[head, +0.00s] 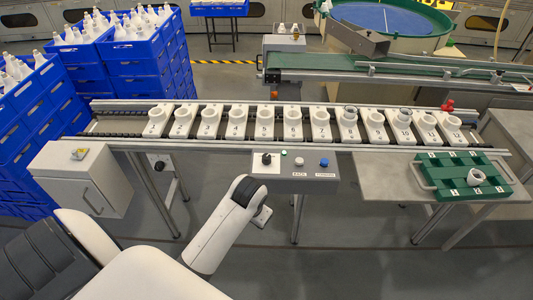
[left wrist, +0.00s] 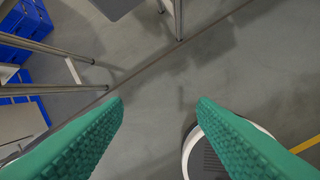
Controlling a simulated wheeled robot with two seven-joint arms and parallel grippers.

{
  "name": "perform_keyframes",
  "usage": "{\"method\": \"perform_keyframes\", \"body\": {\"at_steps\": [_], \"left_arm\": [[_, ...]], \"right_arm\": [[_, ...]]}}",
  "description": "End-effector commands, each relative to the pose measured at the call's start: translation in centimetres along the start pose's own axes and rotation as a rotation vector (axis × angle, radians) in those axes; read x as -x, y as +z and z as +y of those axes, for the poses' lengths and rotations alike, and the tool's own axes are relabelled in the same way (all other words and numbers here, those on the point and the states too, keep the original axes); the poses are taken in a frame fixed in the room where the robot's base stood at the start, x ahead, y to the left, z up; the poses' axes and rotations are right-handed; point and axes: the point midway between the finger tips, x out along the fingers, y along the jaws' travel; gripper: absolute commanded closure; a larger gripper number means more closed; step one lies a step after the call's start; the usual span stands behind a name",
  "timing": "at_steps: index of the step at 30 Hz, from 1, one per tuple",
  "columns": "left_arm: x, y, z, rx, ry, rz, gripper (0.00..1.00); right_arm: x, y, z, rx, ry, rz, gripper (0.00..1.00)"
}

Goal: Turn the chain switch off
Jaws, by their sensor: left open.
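A control panel (head: 290,172) is on the front of the conveyor, with a black rotary knob (head: 266,158), a small green light, a white button and a blue button (head: 324,162). Another dark knob (head: 160,165) sits lower on the conveyor front at the left. I cannot read which is the chain switch or how either knob is set. My left arm (head: 218,236) reaches up from the bottom, its wrist below and left of the panel. My left gripper (left wrist: 160,105) is open and empty, its green fingers over bare floor. It touches no knob. The right gripper is not in view.
Numbered white holders (head: 265,122) line the conveyor (head: 110,105). A grey box (head: 78,178) stands at the left. A green tray (head: 455,190) with handles lies on the right side table (head: 385,183). Blue crates (head: 150,50) are stacked at the back left. Conveyor legs stand near my arm.

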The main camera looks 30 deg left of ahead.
Motion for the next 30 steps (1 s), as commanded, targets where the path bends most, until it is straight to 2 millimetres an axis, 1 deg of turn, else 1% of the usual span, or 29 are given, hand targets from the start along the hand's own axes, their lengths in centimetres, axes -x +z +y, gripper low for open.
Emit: {"method": "perform_keyframes", "body": {"at_steps": [1,2,5,6,8,9,12,15,18,21,23,26,29,30], "left_arm": [[0.1,1.9,1.0,0.024,0.011,0.007,0.48],[0.0,2.9,1.6,0.039,0.016,0.014,0.48],[0.2,6.7,3.9,0.097,0.027,0.049,0.48],[0.3,8.4,4.9,0.124,0.026,0.066,0.48],[0.9,11.2,6.3,0.167,0.018,0.092,0.48],[1.5,12.9,7.2,0.194,0.007,0.110,0.48],[3.2,16.8,8.9,0.251,-0.029,0.153,0.48],[5.2,19.7,9.9,0.289,-0.074,0.187,0.48],[6.9,21.6,10.4,0.308,-0.111,0.212,0.48],[7.8,22.6,10.6,0.316,-0.132,0.226,0.48],[8.0,22.8,10.6,0.317,-0.138,0.231,0.48],[7.5,22.7,10.5,0.318,-0.141,0.235,0.48],[6.2,22.4,10.2,0.318,-0.141,0.236,0.48],[5.5,22.2,10.1,0.318,-0.141,0.236,0.48]], "right_arm": [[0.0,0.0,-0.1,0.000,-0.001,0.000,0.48],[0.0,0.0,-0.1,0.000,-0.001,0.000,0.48],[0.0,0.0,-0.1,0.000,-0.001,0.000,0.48],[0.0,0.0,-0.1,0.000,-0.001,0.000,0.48],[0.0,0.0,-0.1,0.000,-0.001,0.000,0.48],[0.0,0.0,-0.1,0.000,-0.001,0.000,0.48],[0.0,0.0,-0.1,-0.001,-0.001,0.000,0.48],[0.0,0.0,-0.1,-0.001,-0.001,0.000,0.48],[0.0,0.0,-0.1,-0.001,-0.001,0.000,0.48],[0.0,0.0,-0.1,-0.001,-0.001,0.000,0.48],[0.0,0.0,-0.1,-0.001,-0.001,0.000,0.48],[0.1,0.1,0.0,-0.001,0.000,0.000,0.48],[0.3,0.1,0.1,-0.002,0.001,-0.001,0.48],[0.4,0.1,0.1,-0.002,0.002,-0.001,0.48]]}}
